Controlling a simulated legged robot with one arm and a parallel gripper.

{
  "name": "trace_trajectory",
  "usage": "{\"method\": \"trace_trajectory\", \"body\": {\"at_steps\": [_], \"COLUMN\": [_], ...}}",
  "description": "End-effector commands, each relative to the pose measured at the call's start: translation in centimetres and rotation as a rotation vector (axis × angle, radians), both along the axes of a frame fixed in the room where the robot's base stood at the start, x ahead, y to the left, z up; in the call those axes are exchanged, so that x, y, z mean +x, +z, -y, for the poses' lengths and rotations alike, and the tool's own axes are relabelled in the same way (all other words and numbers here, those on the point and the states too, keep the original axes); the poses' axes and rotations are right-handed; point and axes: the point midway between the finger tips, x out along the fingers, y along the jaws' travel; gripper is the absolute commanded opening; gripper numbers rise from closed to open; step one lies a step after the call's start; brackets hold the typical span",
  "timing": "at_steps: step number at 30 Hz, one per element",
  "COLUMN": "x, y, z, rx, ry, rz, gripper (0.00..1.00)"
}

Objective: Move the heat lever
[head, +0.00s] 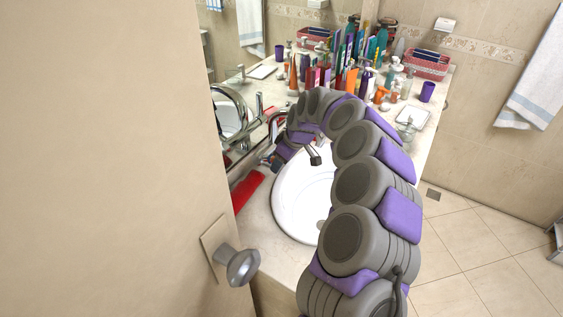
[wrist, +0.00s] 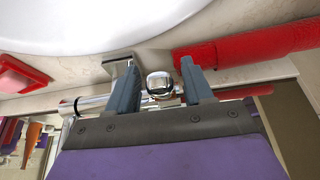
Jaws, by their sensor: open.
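A chrome rounded knob (wrist: 160,84), which looks like the heat lever's end, shows in the wrist view on a chrome fitting (wrist: 92,104) behind the sink. My gripper (wrist: 160,78) is open, with one grey finger on each side of the knob. A small gap shows beside each finger; I cannot tell whether either touches it. In the head view my gripper (head: 272,163) is low at the back edge of the white sink (head: 296,197). The faucet spout (head: 314,155) reaches over the basin. My arm hides most of the fitting there.
A red tube (head: 247,190) lies on the counter close to my gripper and shows beside the right finger in the wrist view (wrist: 250,46). A red dish (wrist: 20,76) is at the left. Several bottles crowd the far counter. A door knob (head: 242,267) stands at the near left.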

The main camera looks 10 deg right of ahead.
Motion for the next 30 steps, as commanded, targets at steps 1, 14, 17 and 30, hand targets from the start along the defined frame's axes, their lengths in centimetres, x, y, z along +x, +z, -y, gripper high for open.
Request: {"method": "trace_trajectory", "body": {"at_steps": [1, 14, 17, 30], "x": [0.01, 0.03, 0.03, 0.06], "y": [-0.01, -0.01, -0.01, 0.00], "z": [-0.01, -0.01, 0.00, 0.01], "rx": [0.000, 0.000, 0.000, 0.000], "ry": [0.000, 0.000, 0.000, -0.001], "rz": [0.000, 0.000, 0.000, 0.000], "gripper": [0.51, 0.25, 0.16, 0.00]}}
